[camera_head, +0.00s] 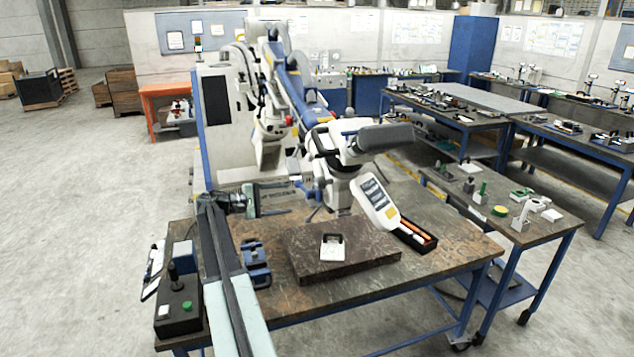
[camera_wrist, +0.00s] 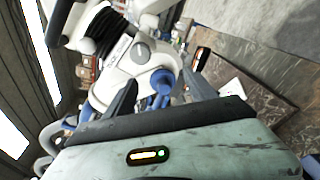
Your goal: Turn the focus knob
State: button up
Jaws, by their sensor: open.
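The white microscope (camera_head: 343,185) on its jointed arm hangs over the workbench in the head view. Its blue focus knob (camera_wrist: 162,82) shows in the wrist view, on the side of the white head. In the head view, blue knob parts (camera_head: 314,212) show low on the microscope's left side. My gripper (camera_head: 289,199) comes from the left, its two dark fingers spread and pointing at the knob. In the wrist view my gripper (camera_wrist: 160,77) has a finger on each side of the knob in the picture. Contact cannot be told; nothing is held.
A dark stone slab (camera_head: 350,262) with a small white block (camera_head: 332,247) lies below the microscope. A control box (camera_head: 178,305) stands at the bench's left. The bench's front right is clear.

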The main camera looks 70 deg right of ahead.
aim_at(316, 184)
jog(key=shift+g, duration=0.9)
jog(key=r+x, duration=0.1)
jog(key=x, duration=0.3)
jog(key=r+x, duration=0.1)
jog(key=x, duration=0.3)
jog(key=r+x, duration=0.1)
jog(key=x, duration=0.3)
jog(key=shift+s+d, duration=0.15)
jog(key=shift+d, duration=0.25)
jog(key=c, duration=1.4)
jog(key=shift+m, duration=0.9)
jog(key=o, duration=1.4)
